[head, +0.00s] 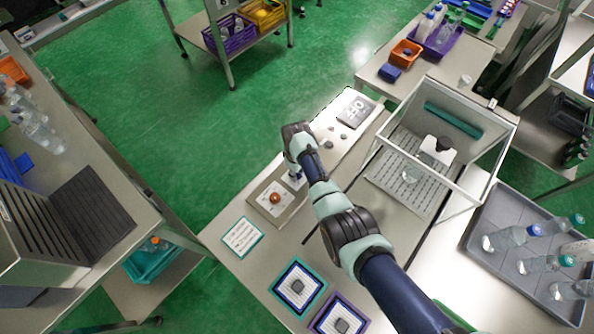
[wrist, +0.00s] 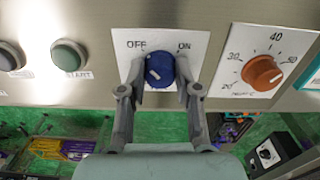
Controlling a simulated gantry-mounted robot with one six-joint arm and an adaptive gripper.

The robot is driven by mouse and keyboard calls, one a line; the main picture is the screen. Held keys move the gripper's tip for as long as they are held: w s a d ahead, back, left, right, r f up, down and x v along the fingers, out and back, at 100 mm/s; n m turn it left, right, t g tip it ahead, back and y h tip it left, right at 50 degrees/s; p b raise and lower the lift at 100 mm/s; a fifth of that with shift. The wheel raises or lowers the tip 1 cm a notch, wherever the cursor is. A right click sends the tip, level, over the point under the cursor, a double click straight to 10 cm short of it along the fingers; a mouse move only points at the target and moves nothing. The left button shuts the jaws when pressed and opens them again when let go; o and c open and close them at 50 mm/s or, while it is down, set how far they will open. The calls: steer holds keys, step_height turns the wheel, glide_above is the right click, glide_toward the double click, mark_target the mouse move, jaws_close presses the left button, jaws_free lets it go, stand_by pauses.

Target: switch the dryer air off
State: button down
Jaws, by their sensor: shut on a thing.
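The blue dryer air knob (wrist: 160,69) sits on a white plate marked OFF at left and ON at right. A small white mark shows on its face, left of centre; I cannot tell for sure which label it points to. My gripper (wrist: 160,84) has one finger on each side of the knob and is shut on it. In the head view my gripper (head: 296,174) is down at the panel (head: 299,203), and the arm mostly hides the knob.
An orange temperature dial (wrist: 262,73) is close to the right of the knob. A green START button (wrist: 69,56) and a dark button (wrist: 9,57) are to the left. A clear-walled box (head: 450,120) stands beside my arm in the head view.

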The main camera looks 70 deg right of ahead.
steer(key=shift+n, duration=0.4)
steer(key=c, duration=0.8)
jaws_free()
step_height(320, 180, up, 12)
